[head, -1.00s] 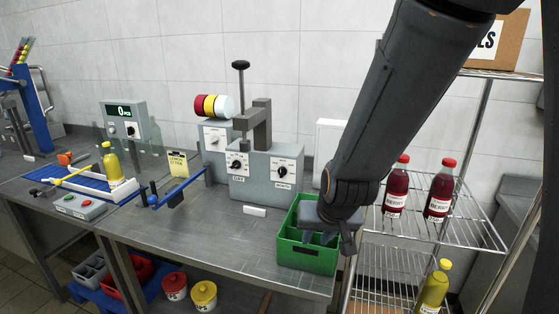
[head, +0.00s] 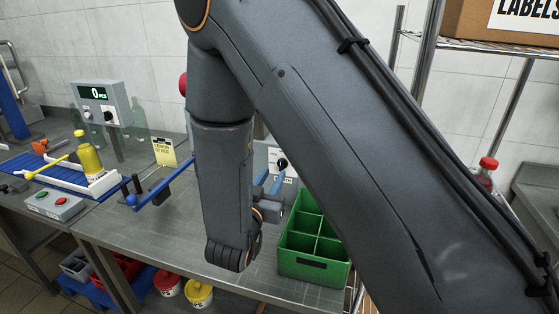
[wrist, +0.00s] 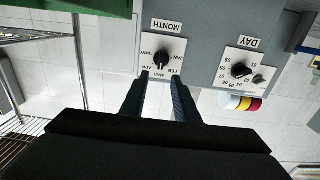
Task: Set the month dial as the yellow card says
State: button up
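The yellow card (head: 165,152) stands behind the blue rail in the head view; its small print seems to read LEMON 17 FEB. The month dial (wrist: 162,61) is a black knob on a white plate marked MONTH, upside down in the wrist view. It also shows in the head view (head: 282,163), partly covered by my arm. Its exact setting is hard to read. My gripper (wrist: 159,82) is open and empty, its fingers pointing at the month dial; contact cannot be told. It also shows in the head view (head: 268,184).
The day dial (wrist: 240,70) sits beside the month dial on the grey box. A green divided crate (head: 314,266) stands on the bench at right. My arm hides most of the grey machine.

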aim_at(281, 162)
jog(key=p+x, duration=0.2)
jog(key=x, duration=0.5)
jog(key=shift+w, duration=0.25)
grip_shut()
